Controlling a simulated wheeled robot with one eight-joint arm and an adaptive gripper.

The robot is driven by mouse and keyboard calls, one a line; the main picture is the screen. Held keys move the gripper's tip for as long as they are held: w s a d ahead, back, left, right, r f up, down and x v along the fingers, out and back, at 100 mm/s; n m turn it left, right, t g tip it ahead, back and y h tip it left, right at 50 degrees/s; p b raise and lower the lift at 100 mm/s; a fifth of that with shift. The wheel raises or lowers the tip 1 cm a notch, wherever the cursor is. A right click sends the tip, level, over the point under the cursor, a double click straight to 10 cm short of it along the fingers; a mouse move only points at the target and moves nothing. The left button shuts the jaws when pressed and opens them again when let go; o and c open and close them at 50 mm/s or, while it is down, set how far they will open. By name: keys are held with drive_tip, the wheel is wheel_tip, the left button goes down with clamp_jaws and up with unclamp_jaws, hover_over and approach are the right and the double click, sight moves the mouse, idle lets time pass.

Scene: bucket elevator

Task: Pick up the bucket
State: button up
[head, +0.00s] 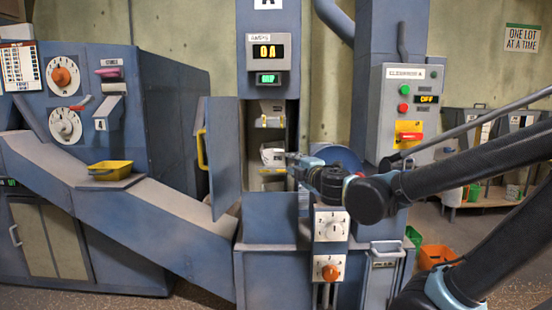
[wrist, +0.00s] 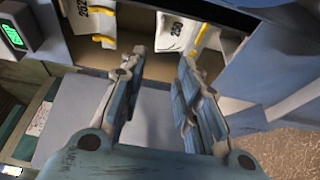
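The open elevator cabinet (head: 223,165) holds white buckets with yellow edges on two levels. The lower bucket (head: 272,157) is just left of my gripper (head: 300,163), and the upper bucket (head: 270,120) sits above it. In the wrist view, one white bucket marked 250 (wrist: 172,28) lies beyond my fingertips, and another marked 252 (wrist: 97,20) lies to the left. My gripper (wrist: 165,58) is open, its fingers apart with nothing between them. The fingers hide part of the cabinet floor. I cannot tell which bucket is meant.
The cabinet door (head: 223,150) stands open on the left. A yellow tray (head: 110,170) sits on the sloping chute (head: 120,200). A control box (head: 409,110) with a red-and-yellow switch is right of the cabinet. An orange bin (head: 437,257) stands on the floor at right.

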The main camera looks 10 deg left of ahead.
approach(275, 152)
drive_tip(key=shift+x, duration=4.1)
clamp_jaws()
